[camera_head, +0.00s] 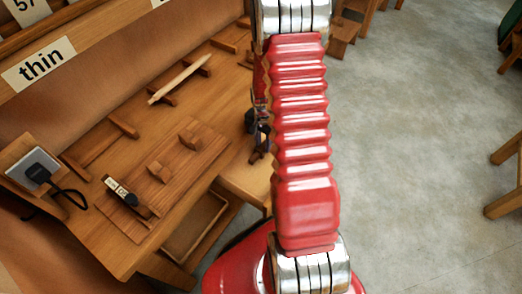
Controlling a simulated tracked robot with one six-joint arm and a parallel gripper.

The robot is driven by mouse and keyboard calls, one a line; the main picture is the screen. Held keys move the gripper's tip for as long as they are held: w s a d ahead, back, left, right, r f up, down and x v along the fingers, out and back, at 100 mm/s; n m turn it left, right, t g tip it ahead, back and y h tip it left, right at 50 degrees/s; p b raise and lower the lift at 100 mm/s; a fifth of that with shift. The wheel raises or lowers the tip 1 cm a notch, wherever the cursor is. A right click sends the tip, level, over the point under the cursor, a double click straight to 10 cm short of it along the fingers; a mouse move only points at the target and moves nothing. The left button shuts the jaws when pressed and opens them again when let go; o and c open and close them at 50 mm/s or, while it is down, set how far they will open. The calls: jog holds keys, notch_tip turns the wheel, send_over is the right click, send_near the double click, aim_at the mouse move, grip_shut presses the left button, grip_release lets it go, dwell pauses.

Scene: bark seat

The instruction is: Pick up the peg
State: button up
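The peg (180,79) is a pale, slim, tapered wooden rod. It lies at a slant across small wooden rests on the bench top, at the upper left of the picture. My red ribbed arm rises through the middle of the view, and its top is cut off by the picture's edge. What looks like my gripper (259,148) shows as a small dark shape just left of the arm, by the bench's right edge. It is apart from the peg, to its lower right. The arm partly hides it, and its finger opening cannot be made out.
The wooden bench (85,225) also carries a board (205,160) with small blocks, a black-and-white piece (121,192), an empty wooden rest (105,143) and a black plug with cable (42,175). A "thin" sign (39,63) is behind. Grey floor (420,150) is open at right.

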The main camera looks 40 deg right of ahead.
aim_at(263, 145)
jog(key=shift+c, duration=0.5)
grip_shut()
jog(key=shift+r, duration=0.2)
notch_tip(263, 145, up, 18)
jog(key=shift+f, duration=0.15)
dwell(0.4)
dwell(0.4)
